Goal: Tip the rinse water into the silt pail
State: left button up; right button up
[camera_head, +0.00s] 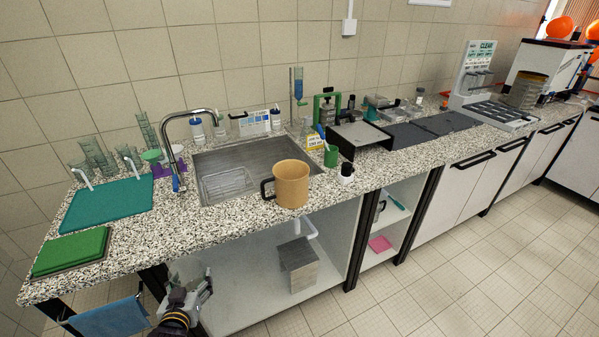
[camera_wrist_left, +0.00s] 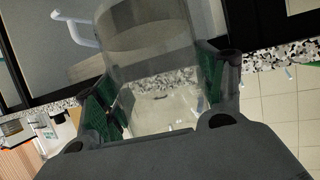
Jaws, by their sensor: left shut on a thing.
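My left gripper (camera_head: 192,292) is low in front of the open shelf below the counter, left of the middle. In the left wrist view, my left gripper (camera_wrist_left: 158,98) is shut on a clear see-through vessel (camera_wrist_left: 150,55), with green pads on both sides of it. I cannot tell how much water is in the vessel, and it hardly shows in the head view. My right gripper is not in view.
The steel sink (camera_head: 245,150) holds a wire rack (camera_head: 228,184), with a curved tap at its left. A teal mat (camera_head: 108,203) and a green board (camera_head: 70,252) lie left. A blue towel (camera_head: 110,318) hangs at the front. A green cup (camera_head: 331,156) stands right of the sink.

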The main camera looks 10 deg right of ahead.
aim_at(290, 178)
jog(key=k+j+z, duration=0.1)
jog(key=j+z, duration=0.3)
jog(key=k+j+z, duration=0.15)
jog(key=j+z, duration=0.25)
jog(key=k+j+z, duration=0.2)
jog(key=z, duration=0.2)
jog(key=j, duration=0.1)
